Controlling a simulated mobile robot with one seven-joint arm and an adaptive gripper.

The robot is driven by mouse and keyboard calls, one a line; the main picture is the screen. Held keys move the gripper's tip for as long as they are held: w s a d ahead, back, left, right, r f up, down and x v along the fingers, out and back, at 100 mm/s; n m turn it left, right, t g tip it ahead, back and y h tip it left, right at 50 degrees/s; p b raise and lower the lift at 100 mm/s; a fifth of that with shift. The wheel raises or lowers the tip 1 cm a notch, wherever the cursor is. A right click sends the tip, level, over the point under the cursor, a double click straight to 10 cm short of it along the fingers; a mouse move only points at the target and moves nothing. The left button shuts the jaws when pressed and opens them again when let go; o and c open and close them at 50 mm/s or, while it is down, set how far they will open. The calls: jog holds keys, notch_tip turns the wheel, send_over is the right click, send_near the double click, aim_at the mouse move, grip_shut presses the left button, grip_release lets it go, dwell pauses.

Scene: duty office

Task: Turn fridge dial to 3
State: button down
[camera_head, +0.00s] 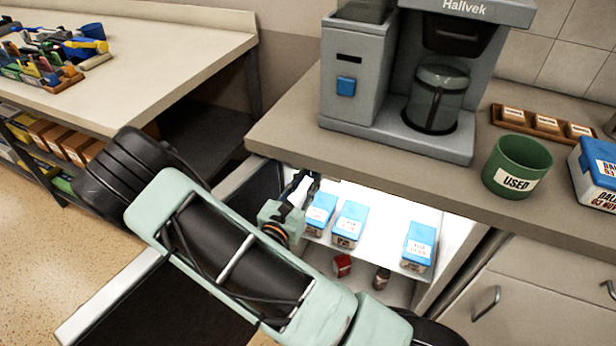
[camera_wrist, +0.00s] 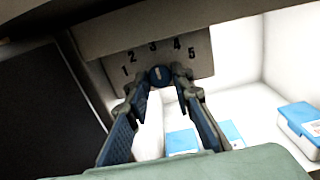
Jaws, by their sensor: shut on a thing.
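The fridge dial (camera_wrist: 160,76) is a small round blue knob with a short white mark, under a plate with the numbers 1 to 5 (camera_wrist: 153,46). The white mark stands nearly upright, roughly toward the 3; it is too small to read exactly. My gripper (camera_wrist: 159,80) is shut on the dial, one fingertip on each side. In the head view, my gripper (camera_head: 300,186) reaches into the open, lit fridge (camera_head: 388,255) under the counter. The dial is hidden there.
Several blue-lidded boxes (camera_head: 350,222) stand on the fridge shelf, with a red item (camera_head: 342,265) and a dark jar (camera_head: 381,279) below. The dark open door (camera_wrist: 45,100) is close on the left. A coffee machine (camera_head: 357,75) and green cup (camera_head: 517,166) stand on the counter above.

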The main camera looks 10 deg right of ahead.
dwell(0.3)
jog(key=c, duration=1.7)
grip_release()
jog(key=v, duration=1.2)
jog(key=shift+d, duration=0.1)
